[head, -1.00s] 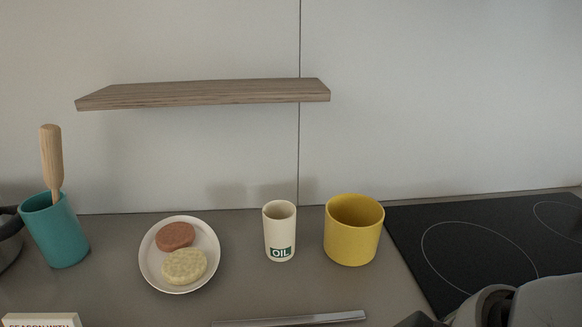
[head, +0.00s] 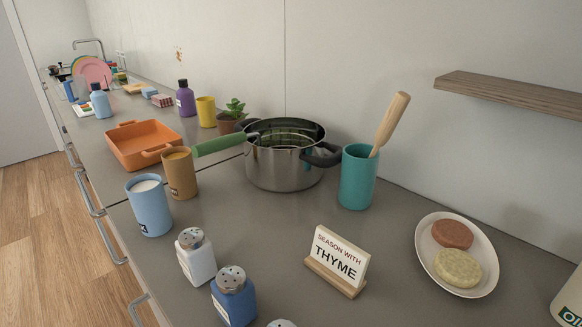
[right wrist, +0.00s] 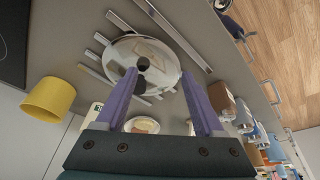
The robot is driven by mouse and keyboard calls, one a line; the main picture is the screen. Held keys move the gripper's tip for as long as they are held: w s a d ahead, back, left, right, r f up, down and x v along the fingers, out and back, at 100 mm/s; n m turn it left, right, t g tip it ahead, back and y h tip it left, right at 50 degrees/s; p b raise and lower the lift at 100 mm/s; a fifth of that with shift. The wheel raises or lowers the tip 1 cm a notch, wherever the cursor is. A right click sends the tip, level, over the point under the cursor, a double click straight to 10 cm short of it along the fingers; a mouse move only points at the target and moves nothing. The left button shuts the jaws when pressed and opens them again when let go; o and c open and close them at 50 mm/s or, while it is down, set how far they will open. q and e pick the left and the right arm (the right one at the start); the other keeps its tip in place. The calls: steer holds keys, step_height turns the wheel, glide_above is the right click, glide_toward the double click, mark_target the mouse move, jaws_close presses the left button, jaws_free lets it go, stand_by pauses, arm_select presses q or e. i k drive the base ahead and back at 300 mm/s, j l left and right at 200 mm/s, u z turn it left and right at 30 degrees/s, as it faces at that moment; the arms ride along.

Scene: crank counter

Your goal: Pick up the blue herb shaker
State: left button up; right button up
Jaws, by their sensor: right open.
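The blue herb shaker (head: 234,295) stands upright near the counter's front edge in the head view, with a silver perforated cap; its base is cut off by the frame. A white shaker (head: 195,255) stands just behind it to the left. The cap of another shaker (head: 281,323) peeks in at the bottom edge. A sign (head: 337,262) reading "SEASON WITH THYME" stands to the right. My right gripper (right wrist: 159,75) is open and empty in the right wrist view, above the counter with a round lid beyond its fingers. My left gripper is not in view.
A blue cup (head: 149,206), a tan cup (head: 180,174) and a steel pot (head: 284,158) stand behind the shakers. A teal holder (head: 357,180) holds a wooden tool. A plate (head: 427,255) with two patties is at right. Counter between pot and sign is clear.

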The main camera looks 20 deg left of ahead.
mark_target(235, 301)
steer(key=j+u, duration=0.25)
steer(key=u, duration=0.25)
steer(key=l+z, duration=0.1)
steer(key=z, duration=3.35)
steer(key=k+u, duration=0.1)
steer(key=u, duration=3.4)
steer(key=i+j+z, duration=0.15)
steer(key=j+z, duration=0.25)
steer(key=i+j+z, duration=0.1)
steer(key=j+z, duration=0.3)
steer(key=j, duration=0.15)
steer(key=j+z, duration=0.35)
steer(key=j, duration=0.15)
steer(key=j+z, duration=0.4)
steer(key=k+j, duration=0.05)
steer(key=j, duration=0.05)
